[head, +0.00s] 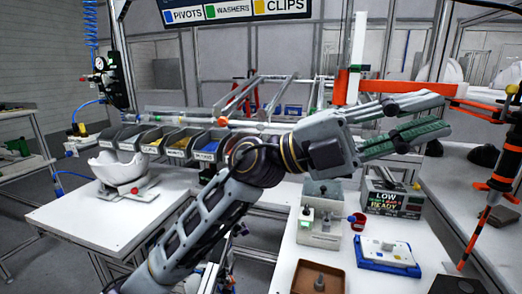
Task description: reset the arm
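My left arm (205,215) reaches up from the bottom left across the middle of the head view. Its gripper (446,112) points right, with two long fingers with green pads spread apart. The gripper is open and I see nothing held between the fingers. It is in the air above the right-hand white bench (345,272). My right gripper is not in view.
A white helmet shell (116,168) sits on a stand on the left bench (75,215). Labelled bins (205,148) line the back. The right bench holds a fixture (320,230), a labelled box (393,198), a blue-and-white tray (385,255) and a brown tray (300,283). An orange-black tool (500,180) hangs at right.

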